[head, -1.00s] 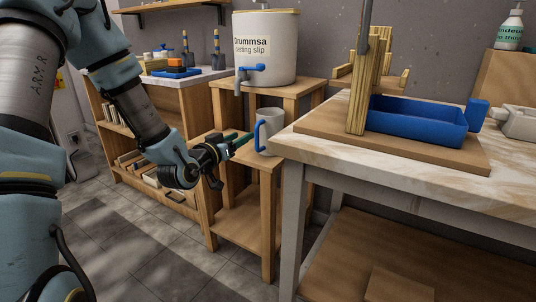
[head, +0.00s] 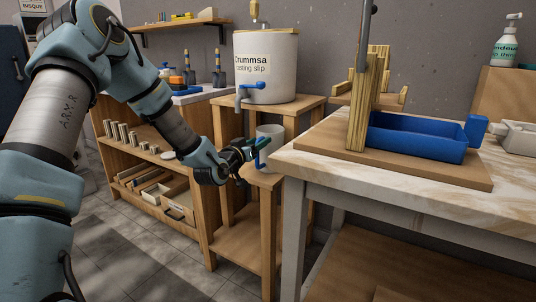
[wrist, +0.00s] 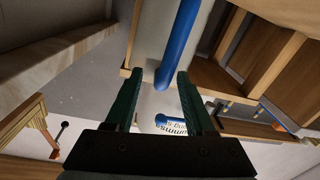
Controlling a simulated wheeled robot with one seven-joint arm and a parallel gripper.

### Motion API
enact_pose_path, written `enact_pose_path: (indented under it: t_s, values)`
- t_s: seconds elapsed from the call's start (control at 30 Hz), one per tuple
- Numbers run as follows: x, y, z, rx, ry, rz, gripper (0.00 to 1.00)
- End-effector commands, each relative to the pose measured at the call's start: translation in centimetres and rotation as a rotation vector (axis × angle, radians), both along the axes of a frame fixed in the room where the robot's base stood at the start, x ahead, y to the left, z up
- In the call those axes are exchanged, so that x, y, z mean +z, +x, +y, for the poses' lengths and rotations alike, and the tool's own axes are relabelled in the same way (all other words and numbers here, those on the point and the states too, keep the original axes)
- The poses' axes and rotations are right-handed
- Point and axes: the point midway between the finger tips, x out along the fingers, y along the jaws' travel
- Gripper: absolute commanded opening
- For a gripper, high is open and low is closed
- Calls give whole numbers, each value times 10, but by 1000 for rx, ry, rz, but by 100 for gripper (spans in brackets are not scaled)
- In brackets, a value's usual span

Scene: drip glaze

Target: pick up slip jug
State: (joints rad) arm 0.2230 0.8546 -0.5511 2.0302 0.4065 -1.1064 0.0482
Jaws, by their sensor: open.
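The slip jug (head: 273,133) is a pale grey jug with a blue handle (head: 262,153) on its left side. It stands upright on the lower wooden shelf below the slip bucket. My gripper (head: 253,148) is open at the handle side of the jug. In the wrist view the two dark green fingers of my gripper (wrist: 159,75) point at the blue handle (wrist: 178,40). The handle's near end shows in the gap between the fingertips; contact cannot be told. The jug's pale body (wrist: 150,35) lies beside the handle. The fingers partly hide the handle in the head view.
A white slip bucket (head: 265,64) with a blue tap (head: 262,88) stands on the wooden stand above and behind the jug. A marble-topped table (head: 330,150) with a blue tray (head: 420,138) is close on the right. A wooden shelf unit (head: 150,155) stands on the left.

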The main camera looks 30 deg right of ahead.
Motion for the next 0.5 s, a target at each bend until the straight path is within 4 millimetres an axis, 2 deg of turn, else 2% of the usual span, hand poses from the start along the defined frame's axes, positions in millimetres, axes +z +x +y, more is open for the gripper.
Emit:
enact_pose_path:
  t_s: [0.27, 0.5]
  values:
    - [0, 2, -2, 0, 1, -1, 54]
    - [0, 2, -2, 0, 1, -1, 26]
